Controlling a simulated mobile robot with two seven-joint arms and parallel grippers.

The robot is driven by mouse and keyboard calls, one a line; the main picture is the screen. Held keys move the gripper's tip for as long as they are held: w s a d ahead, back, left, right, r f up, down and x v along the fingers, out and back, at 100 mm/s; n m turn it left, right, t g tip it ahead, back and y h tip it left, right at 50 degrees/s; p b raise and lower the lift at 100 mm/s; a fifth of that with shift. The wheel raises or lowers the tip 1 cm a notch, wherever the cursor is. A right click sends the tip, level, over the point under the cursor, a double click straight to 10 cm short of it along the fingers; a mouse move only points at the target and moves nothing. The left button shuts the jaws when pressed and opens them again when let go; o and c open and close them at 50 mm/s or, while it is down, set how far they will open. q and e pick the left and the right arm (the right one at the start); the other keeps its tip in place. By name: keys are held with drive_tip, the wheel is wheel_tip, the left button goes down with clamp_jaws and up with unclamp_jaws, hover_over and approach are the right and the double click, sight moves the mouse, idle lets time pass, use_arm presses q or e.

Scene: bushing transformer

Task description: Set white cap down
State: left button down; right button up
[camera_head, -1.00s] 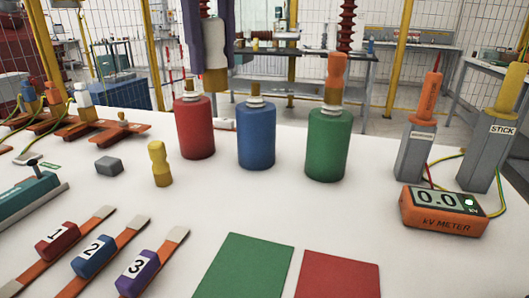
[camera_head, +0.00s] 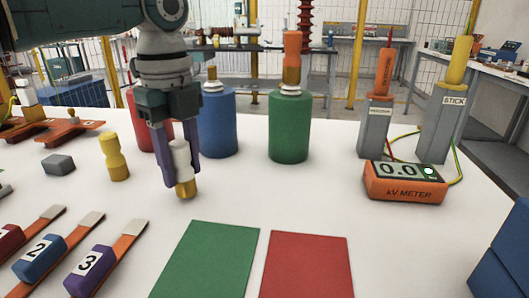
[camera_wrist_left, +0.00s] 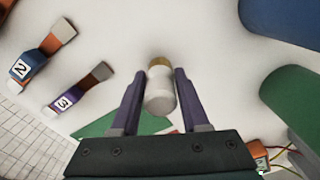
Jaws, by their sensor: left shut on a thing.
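My left gripper (camera_head: 181,172) comes down from the top in the head view, its purple fingers on either side of the white cap (camera_head: 180,153). It is shut on the cap, which is upright with its brass end down, in front of the red cylinder and blue cylinder. The brass end is at or very near the white table (camera_head: 240,190); I cannot tell whether it touches. The cap also shows between the fingers in the left wrist view (camera_wrist_left: 159,95). My right gripper is not in view.
A yellow cap (camera_head: 115,158) stands close left. The red cylinder (camera_head: 140,125) is partly hidden; the blue cylinder (camera_head: 218,125) and green cylinder (camera_head: 289,130), topped by an orange cap (camera_head: 292,50), stand behind. A green mat (camera_head: 205,262) and red mat (camera_head: 308,268) lie in front. A kV meter (camera_head: 404,185) is right.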

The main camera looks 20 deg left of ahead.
use_arm(q)
drive_tip(key=shift+f, duration=0.4)
drive_tip(key=shift+f, duration=0.15)
drive_tip(key=shift+c, duration=2)
unclamp_jaws()
wheel_tip(320, 180, up, 12)
drive_tip(key=shift+r+p, duration=0.15)
drive_tip(key=shift+p, duration=0.55)
